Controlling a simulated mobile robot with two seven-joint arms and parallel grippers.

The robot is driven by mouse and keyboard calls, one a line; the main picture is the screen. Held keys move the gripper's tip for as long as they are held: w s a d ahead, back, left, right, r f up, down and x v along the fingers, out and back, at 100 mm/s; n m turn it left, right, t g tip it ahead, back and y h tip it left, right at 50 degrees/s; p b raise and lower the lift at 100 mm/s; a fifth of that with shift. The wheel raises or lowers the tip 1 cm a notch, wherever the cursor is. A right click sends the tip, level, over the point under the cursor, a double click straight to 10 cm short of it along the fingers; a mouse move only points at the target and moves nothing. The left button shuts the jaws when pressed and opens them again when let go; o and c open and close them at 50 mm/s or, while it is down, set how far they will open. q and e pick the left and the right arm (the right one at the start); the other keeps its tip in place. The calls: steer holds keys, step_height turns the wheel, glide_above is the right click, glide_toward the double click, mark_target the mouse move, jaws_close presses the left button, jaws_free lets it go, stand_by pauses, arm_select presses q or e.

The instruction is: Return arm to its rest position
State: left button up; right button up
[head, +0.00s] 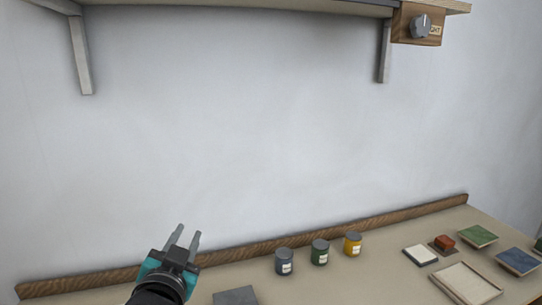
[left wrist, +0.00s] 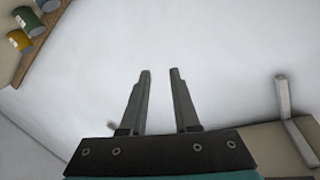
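My left gripper (head: 184,238) is raised in front of the wall at the lower left of the head view, above the left part of the table. Its two fingers are apart with nothing between them. The left wrist view shows the same gripper (left wrist: 160,75) open and empty, with the pale wall behind the fingers. My right gripper is in neither view.
The table (head: 385,280) carries blue (head: 284,262), green (head: 320,252) and yellow (head: 352,244) jars, a grey slab (head: 235,296), a shallow tray (head: 466,284) and small tiles at right. A bracketed shelf (head: 240,3) with a knob (head: 421,27) hangs above. The wall between is clear.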

arm_select(q)
steer(key=s+a+f+n+g, duration=0.1)
steer(key=s+f+n+g, duration=0.1)
steer(key=s+f+g, duration=0.8)
steer(key=s+f+g+h, duration=0.1)
steer(key=s+f+g, duration=0.2)
steer(key=s+f, duration=1.35)
steer(key=s+f+g+b, duration=0.1)
steer(key=s+f+b, duration=0.1)
steer(key=f, duration=1)
steer(key=s+f+g+b, duration=0.1)
steer(key=f+b, duration=0.1)
steer(key=f, duration=1)
steer(key=s+a+f+b, duration=0.2)
steer(key=s+f+b, duration=0.1)
steer(key=s+f, duration=1.2)
step_height(320, 180, down, 2)
steer(key=shift+s+f+g+b, duration=0.25)
steer(key=shift+s+g+b, duration=0.05)
steer(key=shift+g+b, duration=0.1)
